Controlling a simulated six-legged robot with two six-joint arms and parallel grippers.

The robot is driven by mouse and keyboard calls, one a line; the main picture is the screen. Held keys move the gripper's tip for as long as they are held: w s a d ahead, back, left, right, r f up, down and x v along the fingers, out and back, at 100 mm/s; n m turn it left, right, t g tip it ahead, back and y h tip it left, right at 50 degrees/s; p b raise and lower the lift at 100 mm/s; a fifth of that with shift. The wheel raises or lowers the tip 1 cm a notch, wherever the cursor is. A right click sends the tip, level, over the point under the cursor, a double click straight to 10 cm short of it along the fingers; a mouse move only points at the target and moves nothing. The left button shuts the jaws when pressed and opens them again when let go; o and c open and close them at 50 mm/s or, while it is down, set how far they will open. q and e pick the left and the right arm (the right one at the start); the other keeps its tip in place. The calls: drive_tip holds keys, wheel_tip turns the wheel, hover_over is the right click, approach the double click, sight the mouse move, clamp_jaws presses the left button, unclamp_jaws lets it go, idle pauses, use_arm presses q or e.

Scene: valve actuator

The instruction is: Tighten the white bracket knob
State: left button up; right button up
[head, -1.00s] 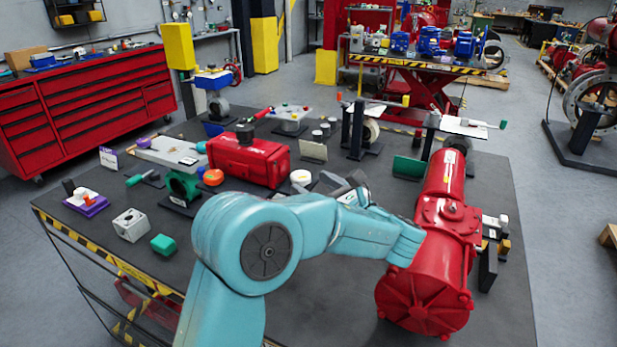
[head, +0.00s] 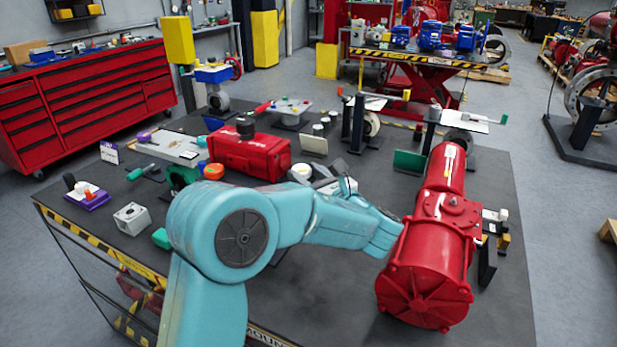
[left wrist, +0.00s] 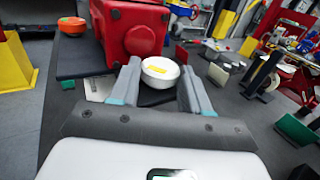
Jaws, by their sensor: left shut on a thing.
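The white round knob (left wrist: 160,72), with a yellow label on its face, sits between the two grey fingers of my left gripper (left wrist: 161,83) in the left wrist view. The fingers are closed on its sides. In the head view the knob (head: 301,171) shows small, low in front of the red box, with the grey fingers of my left gripper (head: 318,181) beside it. What lies under the knob is mostly hidden. My right gripper is in neither view.
A red box (head: 250,155) stands close behind the knob, with an orange round cap (head: 213,171) to its left. A large red valve actuator (head: 432,250) stands right of my arm. Small parts and brackets crowd the far tabletop; the front middle is bare.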

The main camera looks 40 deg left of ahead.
use_arm(q)
drive_tip(key=m+t, duration=0.1)
drive_tip(key=m+t+h+b, duration=0.1)
drive_tip(key=t, duration=0.1)
drive_tip(key=shift+s+a, duration=0.15)
drive_tip(key=shift+s, duration=0.15)
drive_tip(key=shift+r+m+t+h+b, duration=0.1)
drive_tip(key=shift+m+t+h+b, duration=0.45)
drive_tip(key=shift+t, duration=0.45)
drive_tip(key=o, duration=1.1)
drive_tip(key=shift+c, duration=0.2)
drive_tip(key=shift+w, duration=0.1)
drive_tip(key=shift+y, duration=0.25)
